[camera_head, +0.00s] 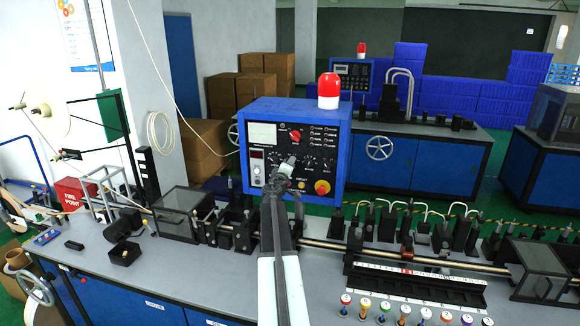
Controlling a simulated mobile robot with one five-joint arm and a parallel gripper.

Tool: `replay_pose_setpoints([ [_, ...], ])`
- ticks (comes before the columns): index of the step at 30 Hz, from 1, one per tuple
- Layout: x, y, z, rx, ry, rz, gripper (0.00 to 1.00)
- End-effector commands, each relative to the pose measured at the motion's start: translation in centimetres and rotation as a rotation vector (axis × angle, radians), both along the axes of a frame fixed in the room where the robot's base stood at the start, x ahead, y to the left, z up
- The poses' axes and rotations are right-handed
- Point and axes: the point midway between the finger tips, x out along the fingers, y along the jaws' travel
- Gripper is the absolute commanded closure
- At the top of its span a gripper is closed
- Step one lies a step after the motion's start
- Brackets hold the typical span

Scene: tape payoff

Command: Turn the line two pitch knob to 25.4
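A blue control box (242,128) with a black front panel stands on the workbench, mid-picture. The panel carries a red knob (294,136), a row of small black knobs (310,161) with dial marks, and a red button on a yellow ring (322,187). The labels are too small to read, so I cannot tell which knob is the line two pitch knob. My gripper (287,165) is in front of the panel's middle and hides part of the knob row. I cannot tell whether it touches a knob, or whether its fingers are open or shut.
A red beacon (329,90) tops the box. The grey bench (180,278) carries dark machine parts and a long rod (440,262) on the right. Colourful spools (384,308) stand at the front right. A second blue bench (440,160) and blue crates (448,88) are behind.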

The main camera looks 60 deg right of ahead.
Motion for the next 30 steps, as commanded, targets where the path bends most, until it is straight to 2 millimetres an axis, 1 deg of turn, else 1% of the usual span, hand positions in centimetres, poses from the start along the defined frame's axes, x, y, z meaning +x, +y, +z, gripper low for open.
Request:
replay_pose_setpoints([
  [6,-0.03,0.11,-0.15,0.013,-0.037,-0.002,1.0],
  [17,0.02,0.14,-0.14,0.014,-0.041,-0.001,1.0],
  [18,0.03,0.15,-0.14,0.014,-0.04,-0.001,0.66],
  [20,0.04,0.15,-0.14,0.013,-0.04,0.0,0.49],
  [21,0.06,0.14,-0.12,0.013,-0.04,0.0,0.46],
  [30,0.1,0.23,-0.06,0.013,-0.038,0.001,0.46],
])
